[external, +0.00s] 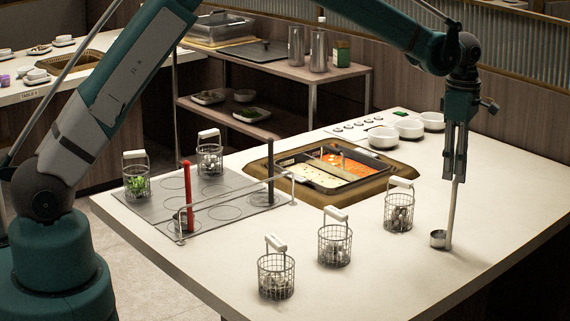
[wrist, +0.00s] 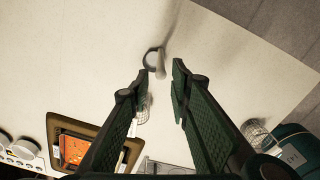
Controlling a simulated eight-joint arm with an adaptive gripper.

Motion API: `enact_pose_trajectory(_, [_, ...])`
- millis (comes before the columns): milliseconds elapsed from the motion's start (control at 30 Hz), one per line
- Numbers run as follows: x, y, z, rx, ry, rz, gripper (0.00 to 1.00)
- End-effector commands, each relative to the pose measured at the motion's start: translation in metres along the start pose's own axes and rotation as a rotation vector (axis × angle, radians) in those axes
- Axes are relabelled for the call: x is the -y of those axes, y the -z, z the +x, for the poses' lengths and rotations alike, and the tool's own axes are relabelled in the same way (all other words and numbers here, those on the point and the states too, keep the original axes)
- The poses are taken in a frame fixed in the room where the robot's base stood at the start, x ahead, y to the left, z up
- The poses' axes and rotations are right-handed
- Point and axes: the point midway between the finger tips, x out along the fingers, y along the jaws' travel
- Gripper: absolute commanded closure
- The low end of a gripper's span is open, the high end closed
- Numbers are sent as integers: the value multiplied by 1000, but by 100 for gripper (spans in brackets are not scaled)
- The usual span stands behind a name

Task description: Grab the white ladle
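The ladle has a pale upright handle (external: 453,208) and a small metal cup (external: 439,239) resting on the counter's right part. In the wrist view its round cup (wrist: 152,60) shows just beyond my fingertips, with the pale handle (wrist: 161,72) seen nearly end-on. My gripper (external: 455,178) points down directly over the handle, its fingertips around the handle's upper end. In the wrist view my gripper (wrist: 159,77) has its two fingers apart, with the handle in line with the gap. I see space beside the handle, and no clear contact.
Wire baskets with white handles stand left of the ladle: one nearby (external: 398,211), others in front (external: 334,246) (external: 276,276). A divided sauce pot (external: 370,181) sits in the counter, white bowls (external: 383,138) behind it. The counter's right front (external: 500,225) is clear.

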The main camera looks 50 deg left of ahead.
Motion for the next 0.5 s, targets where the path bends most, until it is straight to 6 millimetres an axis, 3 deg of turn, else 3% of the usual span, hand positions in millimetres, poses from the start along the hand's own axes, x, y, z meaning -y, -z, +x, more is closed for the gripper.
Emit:
enact_pose_trajectory(100, [0,0,32,0,0,0,79])
enact_pose_trajectory(200, [0,0,47,0,0,0,79])
enact_pose_trajectory(500, [0,0,58,0,0,0,79])
